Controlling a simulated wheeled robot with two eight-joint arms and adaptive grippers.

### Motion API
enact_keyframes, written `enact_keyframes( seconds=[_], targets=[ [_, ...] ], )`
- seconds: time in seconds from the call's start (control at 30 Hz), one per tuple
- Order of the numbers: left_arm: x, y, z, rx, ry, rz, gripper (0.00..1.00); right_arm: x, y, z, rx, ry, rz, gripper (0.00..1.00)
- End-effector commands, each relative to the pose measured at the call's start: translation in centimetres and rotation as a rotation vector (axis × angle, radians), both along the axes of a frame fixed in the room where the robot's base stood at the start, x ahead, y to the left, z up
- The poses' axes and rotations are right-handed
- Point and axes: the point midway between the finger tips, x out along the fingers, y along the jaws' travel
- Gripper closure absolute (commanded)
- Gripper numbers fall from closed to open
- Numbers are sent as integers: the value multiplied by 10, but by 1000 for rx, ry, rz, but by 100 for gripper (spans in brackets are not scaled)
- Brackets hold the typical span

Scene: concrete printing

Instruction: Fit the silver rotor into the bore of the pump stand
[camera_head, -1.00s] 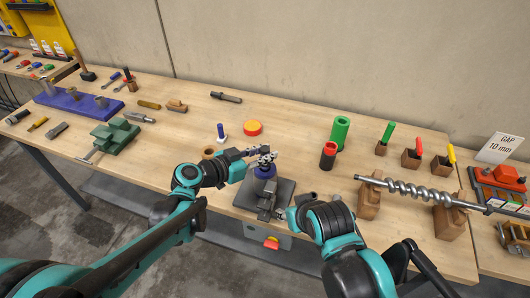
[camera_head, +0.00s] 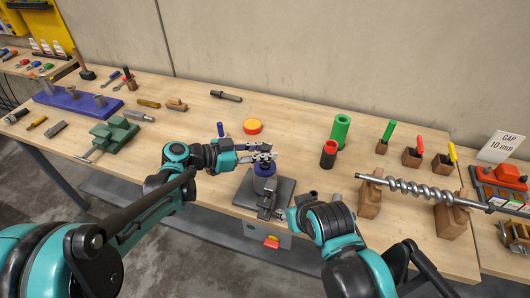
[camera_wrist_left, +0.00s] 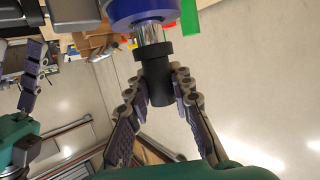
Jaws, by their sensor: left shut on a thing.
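My left gripper (camera_head: 264,157) is above the blue pump stand (camera_head: 265,171), which stands on a dark base plate (camera_head: 285,190). In the left wrist view its fingers are shut on the rotor's black cylindrical end (camera_wrist_left: 157,82). The bright silver part of the rotor (camera_wrist_left: 149,35) shows between that end and the blue stand (camera_wrist_left: 150,12). The silver part meets the stand's face, but its depth in the bore is hidden. My right gripper (camera_head: 277,213) is low at the front of the base plate. Its jaw state is unclear.
A red and black cylinder (camera_head: 328,154) and a green cylinder (camera_head: 340,130) stand to the right. An orange disc (camera_head: 252,127) and a blue-handled tool (camera_head: 221,130) lie behind the left gripper. A steel auger (camera_head: 420,190) rests on wooden blocks farther right.

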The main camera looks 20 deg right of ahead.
Motion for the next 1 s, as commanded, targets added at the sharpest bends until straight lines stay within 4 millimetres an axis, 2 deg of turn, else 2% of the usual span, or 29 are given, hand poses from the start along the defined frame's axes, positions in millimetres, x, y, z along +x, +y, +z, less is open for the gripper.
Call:
enact_keyframes(
  seconds=[0.17,0.53,0.8,1.0],
  targets=[
    [0,0,-2,2,-1,-125,100,0,0,-2,0,0,0,60],
    [0,0,-3,5,-1,-166,100,0,0,-3,0,0,0,60],
    [1,0,-4,4,-1,-484,100,0,0,-2,0,0,0,60],
    [-1,0,-5,5,-1,-586,100,0,0,0,0,0,0,60]
  ],
)
